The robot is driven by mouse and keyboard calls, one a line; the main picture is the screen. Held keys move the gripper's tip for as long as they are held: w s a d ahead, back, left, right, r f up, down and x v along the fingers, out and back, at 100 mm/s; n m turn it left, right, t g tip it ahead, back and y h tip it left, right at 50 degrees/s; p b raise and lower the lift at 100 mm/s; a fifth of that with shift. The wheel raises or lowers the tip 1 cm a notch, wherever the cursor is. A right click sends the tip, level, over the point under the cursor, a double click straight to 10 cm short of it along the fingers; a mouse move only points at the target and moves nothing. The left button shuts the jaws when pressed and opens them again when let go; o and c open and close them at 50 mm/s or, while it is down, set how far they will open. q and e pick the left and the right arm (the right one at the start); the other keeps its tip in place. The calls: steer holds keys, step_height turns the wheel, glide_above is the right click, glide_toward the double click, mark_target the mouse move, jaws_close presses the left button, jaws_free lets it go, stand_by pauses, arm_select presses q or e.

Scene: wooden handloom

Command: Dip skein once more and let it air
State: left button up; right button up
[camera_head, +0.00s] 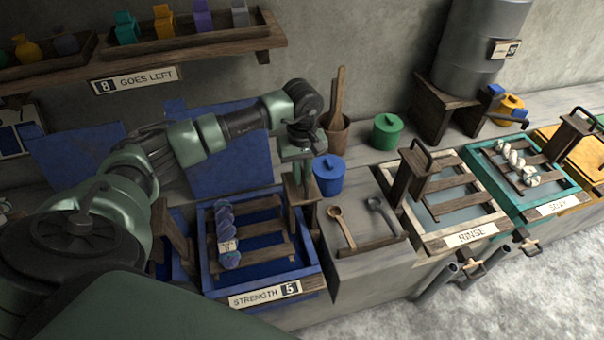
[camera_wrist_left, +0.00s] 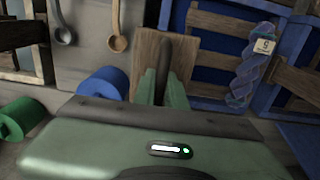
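The skein (camera_head: 227,235), twisted blue with a small white tag, lies across the wooden bars of a rack (camera_head: 262,249) in the blue vat (camera_head: 208,275). The vat's sign (camera_head: 264,293) reads STRENGTH 5. The skein also shows at right in the left wrist view (camera_wrist_left: 247,72). My left gripper (camera_head: 298,160) points down over the rack's upright board (camera_head: 302,190), right of the skein. In the left wrist view its green fingers (camera_wrist_left: 164,88) sit close on both sides of the dark handle (camera_wrist_left: 167,62) and appear shut on it. My right gripper is out of view.
Right of the vat are two ladles (camera_head: 342,226) and a lidded blue pot (camera_head: 329,175). Farther right stand the RINSE vat (camera_head: 472,235) and the teal SOUR vat (camera_head: 559,207), holding pale skeins (camera_head: 515,160). A shelf (camera_head: 190,42) with a GOES LEFT sign hangs behind my left arm.

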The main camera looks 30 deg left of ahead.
arm_select(q)
steer(key=shift+f+b, duration=8.4)
steer(key=shift+f, duration=0.8)
jaws_close()
steer(key=shift+s, duration=0.1)
steer(key=shift+s+d+f, duration=0.15)
